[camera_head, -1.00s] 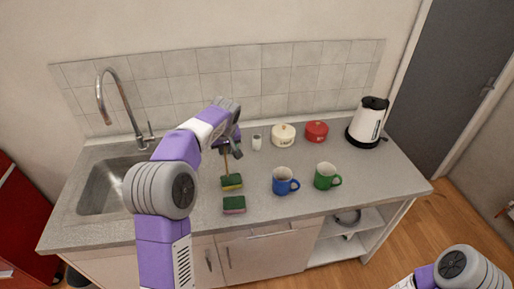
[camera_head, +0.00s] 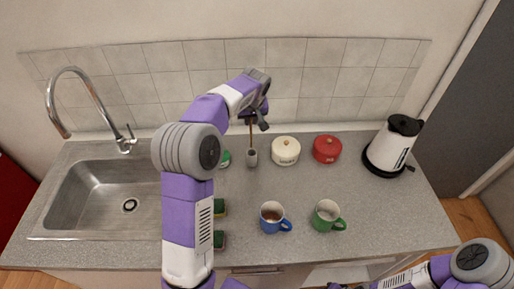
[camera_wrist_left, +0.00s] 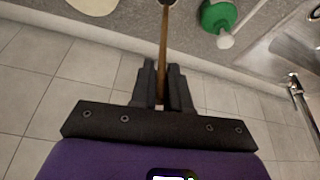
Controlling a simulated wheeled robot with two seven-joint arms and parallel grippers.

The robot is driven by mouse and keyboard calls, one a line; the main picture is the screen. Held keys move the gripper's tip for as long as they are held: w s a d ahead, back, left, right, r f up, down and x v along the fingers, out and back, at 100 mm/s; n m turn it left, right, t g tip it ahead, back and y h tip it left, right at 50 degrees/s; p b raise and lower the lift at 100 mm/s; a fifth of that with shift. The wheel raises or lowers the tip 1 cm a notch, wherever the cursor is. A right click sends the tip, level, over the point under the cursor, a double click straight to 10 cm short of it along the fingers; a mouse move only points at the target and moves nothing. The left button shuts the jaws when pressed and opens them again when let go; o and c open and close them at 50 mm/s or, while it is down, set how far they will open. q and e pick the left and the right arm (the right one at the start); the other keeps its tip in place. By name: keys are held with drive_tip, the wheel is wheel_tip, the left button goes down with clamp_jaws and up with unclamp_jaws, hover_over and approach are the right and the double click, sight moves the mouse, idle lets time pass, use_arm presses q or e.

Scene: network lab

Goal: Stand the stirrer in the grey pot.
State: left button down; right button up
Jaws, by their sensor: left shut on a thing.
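The stirrer (camera_head: 251,132) is a thin brown stick, held upright in my left gripper (camera_head: 256,114). In the left wrist view the stirrer (camera_wrist_left: 164,50) runs out between the shut fingers (camera_wrist_left: 162,88). The small grey pot (camera_head: 251,158) stands on the counter near the tiled wall, directly below the gripper. The stirrer's lower end meets the pot's mouth in the head view; I cannot tell how far inside it is. Of my right arm, the forearm shows at the bottom right, with only a dark sliver at the frame edge where the gripper would be.
Blue (camera_head: 272,217) and green (camera_head: 327,215) mugs stand in front, a kettle (camera_head: 391,147) at right. A green item (camera_head: 226,159) and sponges (camera_head: 219,240) are partly behind my arm. The sink (camera_head: 110,195) is left.

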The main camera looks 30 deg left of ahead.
sight(251, 138)
use_arm(q)
wheel_tip(251, 138, down, 4)
drive_tip(key=shift+f, duration=0.25)
drive_tip(key=shift+f+b, duration=0.3)
drive_tip(key=shift+f, duration=2.1)
drive_tip(key=shift+f, duration=0.2)
drive_tip(key=c, duration=1.1)
unclamp_jaws()
drive_tip(key=shift+r, duration=0.25)
drive_tip(key=v, duration=1.2)
